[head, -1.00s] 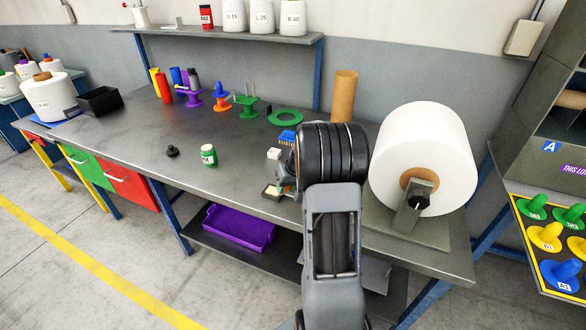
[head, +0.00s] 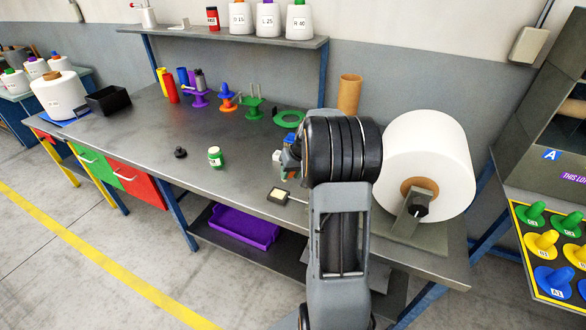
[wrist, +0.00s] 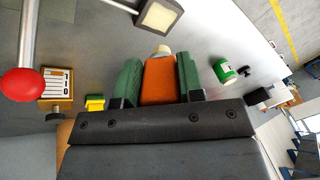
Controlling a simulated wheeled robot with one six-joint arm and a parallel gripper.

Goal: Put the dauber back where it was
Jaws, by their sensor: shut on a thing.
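My gripper (wrist: 158,66) has its two green fingers shut on the sides of an orange block-like handle with a pale rounded tip, which looks like the dauber (wrist: 160,80). The tip points away from my wrist. In the head view my own arm hides most of the gripper and the dauber, which are over the right part of the bench. A green bottle with a white label and pale cap (head: 215,157) stands to the left of the arm; it also shows in the wrist view (wrist: 226,74). A small black knob-like piece (head: 180,153) lies beside it.
A cream pad in a dark frame (head: 277,196) lies near the bench's front edge; it is close ahead in the wrist view (wrist: 158,16). A red ball on a rod (wrist: 22,85) is at the left there. A large white bobbin (head: 428,150) stands right of my arm.

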